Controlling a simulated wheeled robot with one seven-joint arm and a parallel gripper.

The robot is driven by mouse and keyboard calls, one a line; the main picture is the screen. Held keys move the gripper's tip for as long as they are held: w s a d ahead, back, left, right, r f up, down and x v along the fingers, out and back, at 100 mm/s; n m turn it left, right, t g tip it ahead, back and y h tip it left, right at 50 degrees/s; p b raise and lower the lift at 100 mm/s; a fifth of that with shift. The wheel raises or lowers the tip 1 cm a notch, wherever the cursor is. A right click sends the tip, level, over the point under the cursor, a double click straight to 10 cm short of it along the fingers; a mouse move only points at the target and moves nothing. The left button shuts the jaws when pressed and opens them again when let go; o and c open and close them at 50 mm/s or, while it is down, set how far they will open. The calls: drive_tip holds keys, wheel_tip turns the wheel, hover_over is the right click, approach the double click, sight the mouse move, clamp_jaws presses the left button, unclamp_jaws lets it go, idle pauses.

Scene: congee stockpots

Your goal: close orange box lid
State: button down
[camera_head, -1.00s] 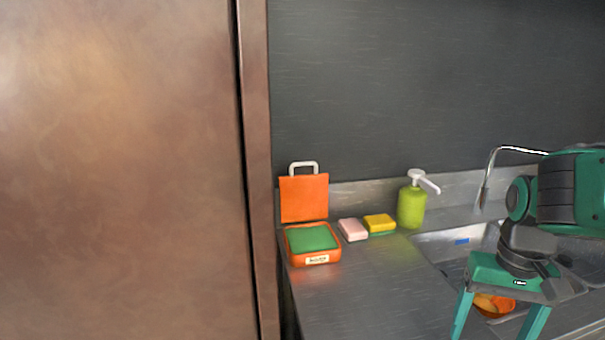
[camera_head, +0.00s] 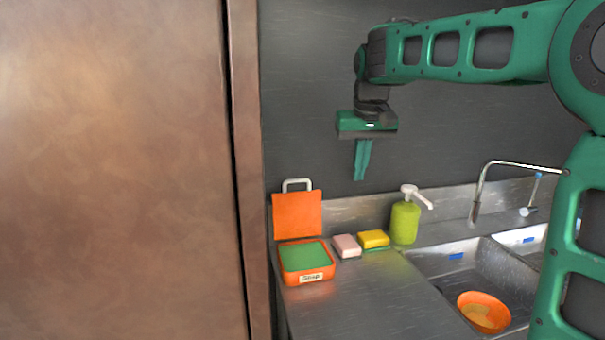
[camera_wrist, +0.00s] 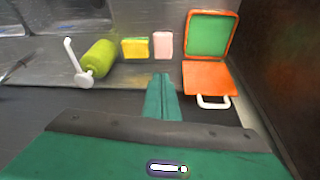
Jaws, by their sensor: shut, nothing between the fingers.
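The orange box (camera_head: 305,277) stands at the left end of the steel counter, with a green inside or filling and a white label on its front. Its orange lid (camera_head: 297,215) stands upright at the back, open, with a white handle (camera_head: 297,182) on top. My gripper (camera_head: 362,178) is in the air above and to the right of the box, pointing down, fingers together and empty. In the wrist view, my gripper's fingers (camera_wrist: 163,77) are shut, and the box (camera_wrist: 210,34), lid (camera_wrist: 208,77) and handle (camera_wrist: 213,102) show to their right, clear of them.
A pink sponge (camera_head: 347,246), a yellow-green sponge (camera_head: 373,240) and a green soap bottle (camera_head: 405,222) with a white pump stand right of the box. A sink with an orange bowl (camera_head: 484,312) lies farther right. A brown panel (camera_head: 120,170) borders the left. The front counter is clear.

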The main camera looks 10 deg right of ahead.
drive_tip(key=w+a+r+n+t, duration=0.15)
drive_tip(key=w+a+r, duration=0.35)
drive_tip(key=w+a, duration=0.5)
drive_tip(key=shift+y, duration=0.4)
drive_tip(key=x, duration=0.6)
drive_tip(key=s+x, duration=0.1)
drive_tip(key=x, duration=0.2)
drive_tip(key=shift+w+a+f, duration=0.1)
drive_tip(key=shift+a+f, duration=0.2)
drive_tip(key=shift+f, duration=0.05)
drive_tip(key=shift+a, duration=0.1)
